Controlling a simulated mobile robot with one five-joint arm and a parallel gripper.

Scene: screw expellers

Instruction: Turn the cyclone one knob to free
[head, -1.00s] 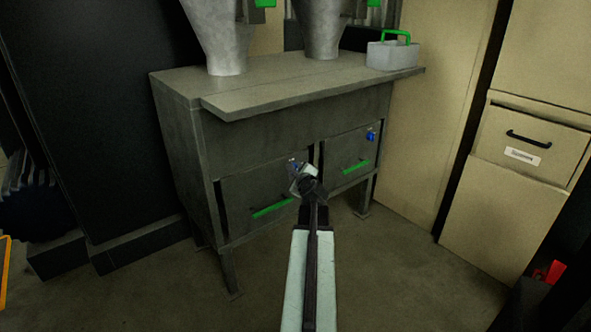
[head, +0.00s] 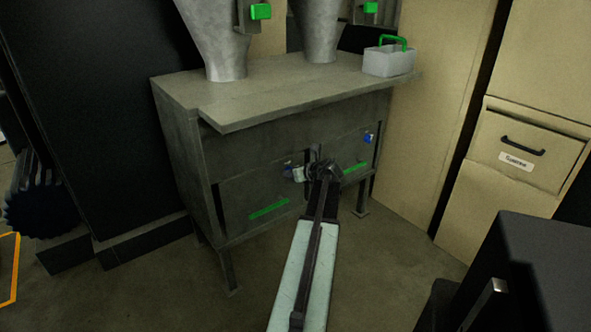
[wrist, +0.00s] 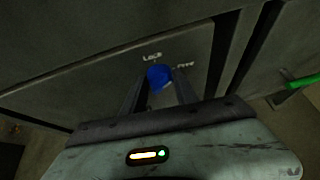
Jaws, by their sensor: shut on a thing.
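A blue knob (wrist: 159,75) sits on the grey cabinet front between my two fingers in the wrist view. My gripper (wrist: 158,84) is shut on it, with a dark finger on either side. A "LOCK" label is above the knob, and a label that looks like "FREE" is to its upper right. The knob's exact angle is hard to tell. In the head view my gripper (head: 299,174) is at the left door of the cabinet (head: 290,115), and a bit of the blue knob (head: 287,164) shows beside it.
A second blue knob (head: 369,138) is on the right door. Green handles (head: 269,209) are on the doors. A grey box with a green handle (head: 389,61) and metal cones (head: 224,45) stand on the cabinet. A black box (head: 535,275) is at lower right.

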